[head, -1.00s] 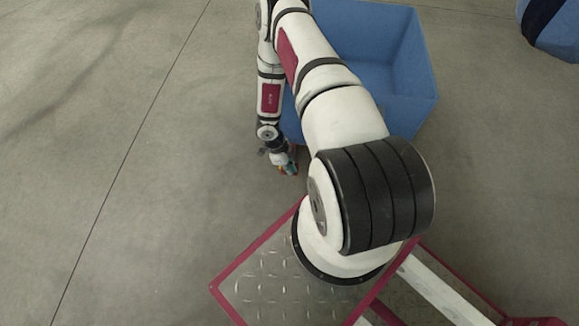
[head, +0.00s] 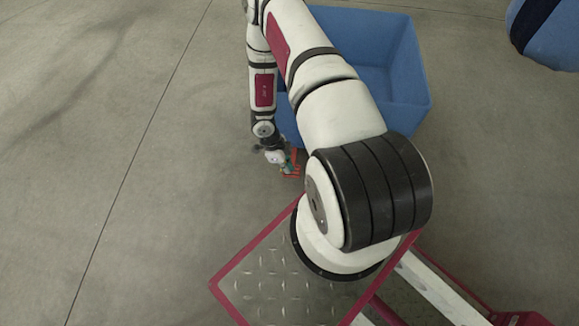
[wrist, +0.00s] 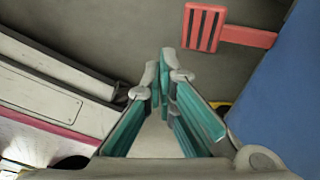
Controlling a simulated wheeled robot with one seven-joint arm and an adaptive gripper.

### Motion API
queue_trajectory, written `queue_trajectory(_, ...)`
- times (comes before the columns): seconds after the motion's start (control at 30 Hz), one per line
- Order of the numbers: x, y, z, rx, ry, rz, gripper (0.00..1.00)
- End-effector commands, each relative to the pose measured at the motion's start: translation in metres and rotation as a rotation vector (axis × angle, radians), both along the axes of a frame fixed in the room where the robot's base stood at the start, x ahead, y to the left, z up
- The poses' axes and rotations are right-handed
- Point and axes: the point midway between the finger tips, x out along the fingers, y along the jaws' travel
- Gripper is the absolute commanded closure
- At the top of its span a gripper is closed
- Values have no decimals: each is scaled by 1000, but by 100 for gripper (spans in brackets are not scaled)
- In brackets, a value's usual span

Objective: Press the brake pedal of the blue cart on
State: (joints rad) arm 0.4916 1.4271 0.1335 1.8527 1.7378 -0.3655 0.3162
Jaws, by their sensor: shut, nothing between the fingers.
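The blue cart (head: 405,75) is an open box behind my arm in the head view; its blue side (wrist: 280,95) fills the right of the wrist view. The red brake pedal (wrist: 203,28) with dark slots sticks out from the cart on a red bar, low over the floor. A bit of the red pedal (head: 292,169) shows beside my gripper in the head view. My gripper (wrist: 164,70), with teal finger pads, is shut and empty. In the wrist view its tips are below and left of the pedal, with a visible gap in the picture. Height above the pedal is unclear.
A blue bag-like object with a dark stripe (head: 547,32) stands at the far right. Grey floor (head: 90,150) is clear to the left. My arm hides part of the cart. A small yellow patch (wrist: 222,109) shows beside the cart's side in the wrist view.

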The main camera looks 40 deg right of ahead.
Motion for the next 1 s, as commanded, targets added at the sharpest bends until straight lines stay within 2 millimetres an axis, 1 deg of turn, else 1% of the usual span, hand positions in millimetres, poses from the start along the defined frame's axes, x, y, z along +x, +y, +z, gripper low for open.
queue_trajectory(0.03, 1, 4, 12, 0, -1, 2, 100)
queue_trajectory(0.1, 1, 9, 22, 0, 0, 2, 100)
queue_trajectory(0.2, 1, 15, 32, -1, -1, 0, 100)
queue_trajectory(0.3, 1, 19, 38, 0, 0, 1, 100)
queue_trajectory(0.43, 1, 20, 41, -1, -1, 0, 100)
queue_trajectory(1.0, 3, 20, 41, 0, -4, 3, 100)
